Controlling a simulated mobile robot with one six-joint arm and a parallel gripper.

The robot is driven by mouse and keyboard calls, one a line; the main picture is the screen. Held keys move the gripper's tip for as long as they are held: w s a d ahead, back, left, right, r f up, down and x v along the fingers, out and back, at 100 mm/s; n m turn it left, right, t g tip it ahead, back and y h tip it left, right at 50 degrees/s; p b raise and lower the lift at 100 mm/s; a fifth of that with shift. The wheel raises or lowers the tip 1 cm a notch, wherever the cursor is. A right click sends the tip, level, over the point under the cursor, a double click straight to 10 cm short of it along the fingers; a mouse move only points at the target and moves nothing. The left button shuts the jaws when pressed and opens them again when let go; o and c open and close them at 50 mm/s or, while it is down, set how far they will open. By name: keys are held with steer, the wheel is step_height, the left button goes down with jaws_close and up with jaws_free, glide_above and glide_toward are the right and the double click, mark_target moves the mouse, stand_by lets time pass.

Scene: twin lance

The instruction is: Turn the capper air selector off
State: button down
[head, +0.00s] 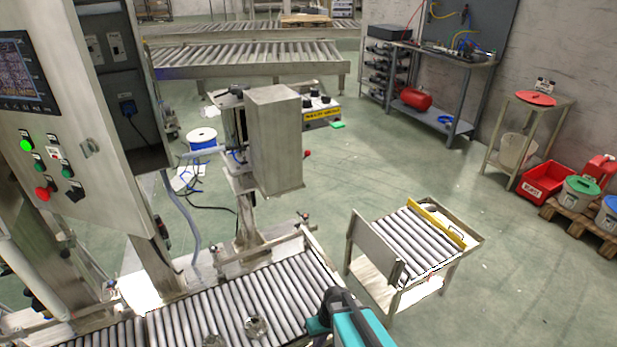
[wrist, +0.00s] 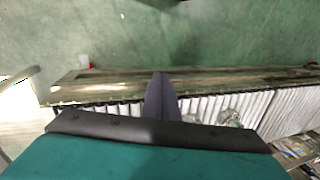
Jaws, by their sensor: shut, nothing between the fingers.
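A tilted grey control panel (head: 75,135) stands at the left in the head view. It carries a lit green lamp (head: 26,145), green buttons, a red mushroom button (head: 43,193) and a black selector-like knob (head: 76,193). Farther back, a small box with a yellow label (head: 321,114) has black knobs on top. I cannot tell which control is the capper air selector. My gripper (head: 331,296) is at the lower middle, over the near roller conveyor's right end and well apart from these controls. Its dark fingers (wrist: 160,92) are together and empty in the wrist view.
The near roller conveyor (head: 190,316) with its side rails runs below the panel. A metal column box (head: 275,140) rises behind it. A small roller cart (head: 420,240) stands to the right. Open floor lies beyond.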

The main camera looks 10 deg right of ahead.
steer(key=s+d+f+m+g+h, duration=0.1)
steer(key=s+d+f+g, duration=0.1)
steer(key=s, duration=0.8)
steer(key=s+d+f+m+g+h, duration=0.1)
steer(key=s+d+f+g, duration=0.1)
steer(key=s, duration=0.8)
steer(key=shift+s+f+g, duration=0.2)
steer(key=shift+s+g, duration=0.2)
steer(key=shift+g, duration=0.1)
steer(key=shift+s, duration=0.1)
